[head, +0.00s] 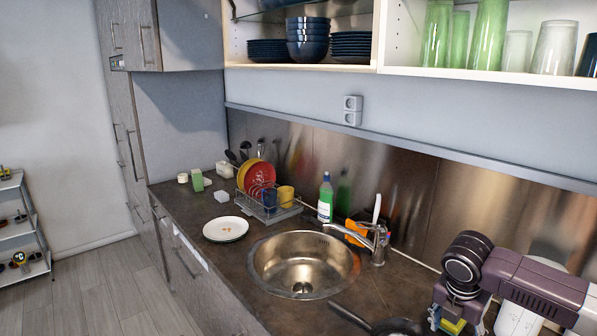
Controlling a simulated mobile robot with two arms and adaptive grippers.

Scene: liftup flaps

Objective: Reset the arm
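My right arm comes in from the right at the lower right of the head view, in front of the steel backsplash and over the counter. Its wrist bends down, and part of the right gripper (450,318) shows at the bottom edge, beside a dark pan. The fingertips are cut off or hidden, so I cannot tell whether it is open or holds anything. My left arm and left gripper are not in view.
The counter holds a round sink (304,265), white plate (225,229), dish rack (268,206), soap bottle (325,198) and dark pan (395,328). Above, an open wall cabinet (300,69) holds bowls, plates and glasses. Floor (100,290) is clear at left, beside a shelf cart (22,228).

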